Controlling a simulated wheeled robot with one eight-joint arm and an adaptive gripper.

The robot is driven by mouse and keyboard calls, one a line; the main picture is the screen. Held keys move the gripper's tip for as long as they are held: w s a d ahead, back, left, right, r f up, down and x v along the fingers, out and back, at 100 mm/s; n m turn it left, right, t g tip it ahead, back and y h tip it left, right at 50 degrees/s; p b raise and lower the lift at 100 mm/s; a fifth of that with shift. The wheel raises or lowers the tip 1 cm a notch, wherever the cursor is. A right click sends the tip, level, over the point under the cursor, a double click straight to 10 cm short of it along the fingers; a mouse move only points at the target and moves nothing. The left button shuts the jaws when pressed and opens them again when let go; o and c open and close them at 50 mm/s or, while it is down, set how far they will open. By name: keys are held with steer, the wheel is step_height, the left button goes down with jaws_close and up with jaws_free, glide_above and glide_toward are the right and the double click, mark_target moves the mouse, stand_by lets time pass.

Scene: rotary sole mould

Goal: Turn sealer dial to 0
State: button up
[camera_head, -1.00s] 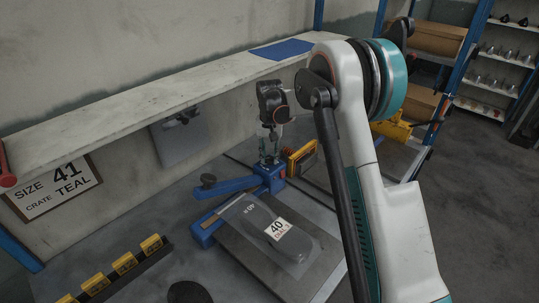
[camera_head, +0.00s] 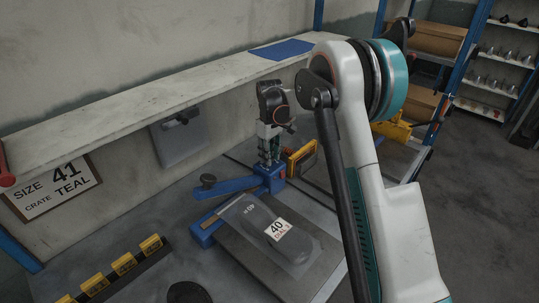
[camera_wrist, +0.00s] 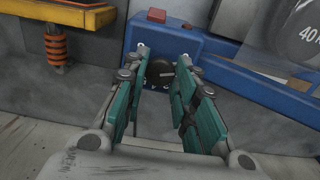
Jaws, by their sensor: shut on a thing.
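The blue sealer (camera_head: 270,176) stands on the bench below the shelf, with a blue arm reaching left to a black knob. Its dial (camera_wrist: 159,73) is a dark round knob low on the blue housing in the wrist view, with small pale marks below it. I cannot read its setting. My gripper (camera_wrist: 163,63) has its green-padded fingers on either side of the dial and is shut on it. In the head view my gripper (camera_head: 269,150) points down at the sealer's housing, and the dial is hidden there.
A clear bag with a dark sole and a "40" label (camera_head: 278,229) lies in front of the sealer. A yellow-framed item (camera_head: 302,158) stands close on its right. The shelf (camera_head: 150,101) runs above and behind. Yellow tagged blocks (camera_head: 124,263) sit front left.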

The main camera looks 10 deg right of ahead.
steer(key=shift+n, duration=1.1)
steer(key=o, duration=1)
steer(key=shift+o, duration=0.2)
steer(key=shift+w+r, duration=0.15)
steer(key=shift+r, duration=0.4)
steer(key=shift+o, duration=0.2)
step_height(320, 180, up, 11)
